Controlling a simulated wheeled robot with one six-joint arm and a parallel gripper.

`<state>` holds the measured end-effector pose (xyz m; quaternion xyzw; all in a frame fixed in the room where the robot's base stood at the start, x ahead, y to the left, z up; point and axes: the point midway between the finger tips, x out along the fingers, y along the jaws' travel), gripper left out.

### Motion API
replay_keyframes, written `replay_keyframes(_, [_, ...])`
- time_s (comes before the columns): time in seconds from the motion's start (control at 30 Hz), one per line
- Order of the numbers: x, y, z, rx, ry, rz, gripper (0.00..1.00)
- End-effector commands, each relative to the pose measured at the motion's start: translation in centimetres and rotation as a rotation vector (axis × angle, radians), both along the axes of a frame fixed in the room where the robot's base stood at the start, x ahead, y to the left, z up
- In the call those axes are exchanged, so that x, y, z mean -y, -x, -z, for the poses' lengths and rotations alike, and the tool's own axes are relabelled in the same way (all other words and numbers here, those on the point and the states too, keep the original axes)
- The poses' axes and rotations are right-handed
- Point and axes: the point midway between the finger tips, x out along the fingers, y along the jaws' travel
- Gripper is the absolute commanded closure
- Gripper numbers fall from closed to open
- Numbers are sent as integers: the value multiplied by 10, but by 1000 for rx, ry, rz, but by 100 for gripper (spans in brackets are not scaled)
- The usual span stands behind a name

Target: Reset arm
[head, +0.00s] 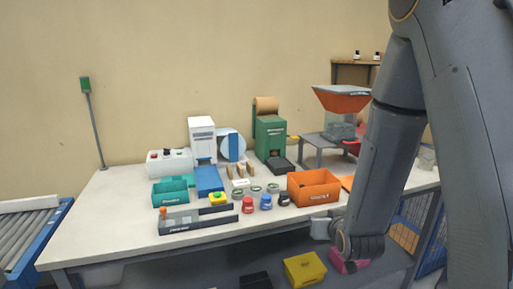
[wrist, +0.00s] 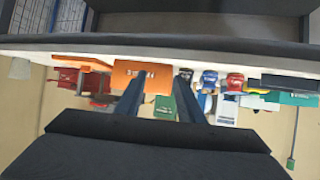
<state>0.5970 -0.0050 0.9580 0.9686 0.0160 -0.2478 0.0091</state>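My arm comes down the right side of the head view, in front of the table's right part. Its wrist end hangs near the table's front edge. My gripper (wrist: 159,84) shows in the wrist view with two dark fingers apart and nothing between them. The wrist view is upside down. Behind the fingers it shows the orange bin (wrist: 151,70) and other table items. In the head view the fingers cannot be made out clearly.
The white table (head: 110,212) holds an orange bin (head: 313,188), a grey tray (head: 197,219), teal bins (head: 169,192), small coloured jars, a green machine (head: 270,135) and a hopper (head: 342,100). Below are a yellow bin (head: 304,269) and a pink one. A roller conveyor (head: 30,230) stands left.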

Motion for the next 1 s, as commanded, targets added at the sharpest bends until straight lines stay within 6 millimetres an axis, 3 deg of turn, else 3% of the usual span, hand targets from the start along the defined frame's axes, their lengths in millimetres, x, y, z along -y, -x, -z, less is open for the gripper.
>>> replay_keyframes(0.17, [2, 38, 7, -241, 9, 11, 65])
replay_keyframes(0.37, [3, 101, 9, -525, 15, 24, 65])
replay_keyframes(0.5, [2, 152, 2, -714, 11, 29, 65])
replay_keyframes(0.7, [1, 208, -10, -905, 9, 34, 65])
replay_keyframes(0.8, [-4, 222, -14, -951, 10, 35, 65])
replay_keyframes(1.0, [-6, 228, -15, -972, 10, 35, 65])
